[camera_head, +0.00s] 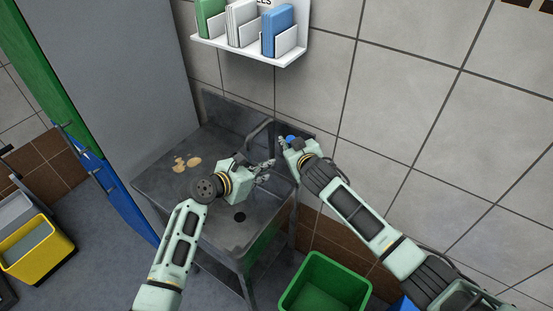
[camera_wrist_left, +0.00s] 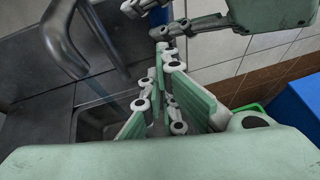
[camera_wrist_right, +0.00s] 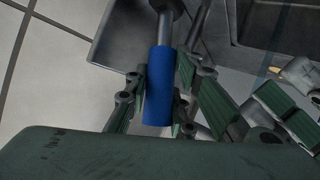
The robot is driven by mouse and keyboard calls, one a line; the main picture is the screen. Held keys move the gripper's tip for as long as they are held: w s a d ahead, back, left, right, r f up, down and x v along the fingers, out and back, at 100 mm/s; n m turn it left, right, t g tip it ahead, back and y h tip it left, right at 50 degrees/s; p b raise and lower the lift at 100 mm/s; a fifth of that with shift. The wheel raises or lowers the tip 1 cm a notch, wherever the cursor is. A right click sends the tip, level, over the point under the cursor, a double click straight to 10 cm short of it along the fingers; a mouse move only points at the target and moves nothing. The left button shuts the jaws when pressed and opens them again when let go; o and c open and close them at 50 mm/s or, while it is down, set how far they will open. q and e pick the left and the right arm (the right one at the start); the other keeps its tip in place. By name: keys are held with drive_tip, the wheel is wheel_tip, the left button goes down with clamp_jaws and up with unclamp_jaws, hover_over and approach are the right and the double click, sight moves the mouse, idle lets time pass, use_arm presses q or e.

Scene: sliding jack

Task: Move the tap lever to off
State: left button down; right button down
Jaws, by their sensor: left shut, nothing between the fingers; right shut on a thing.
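The tap lever has a blue sleeve (camera_wrist_right: 158,92) on a grey metal rod in the right wrist view. A small bit of the blue lever (camera_head: 291,138) shows at the sink's back right in the head view. My right gripper (camera_head: 283,143) is shut on the blue sleeve, with fingers on both sides of it. The grey tap spout (camera_wrist_left: 68,42) arches over the basin in the left wrist view. A faint bluish translucent streak near it may be running water. My left gripper (camera_head: 269,171) is shut and empty over the sink, close to the right gripper.
The dark metal sink (camera_head: 160,177) stands against the tiled wall, with tan stains on its left side. A shelf with folders (camera_head: 285,57) hangs above. A green bin (camera_head: 325,285) stands on the floor to the right; a yellow bin (camera_head: 38,255) is at far left.

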drive_tip(key=shift+w+d+r, duration=0.1)
drive_tip(key=shift+w+r, duration=0.1)
drive_tip(key=shift+r, duration=0.05)
use_arm(q)
drive_tip(key=w+d, duration=0.3)
drive_tip(key=d, duration=0.1)
drive_tip(key=shift+w+r, duration=0.3)
drive_tip(key=shift+w, duration=0.05)
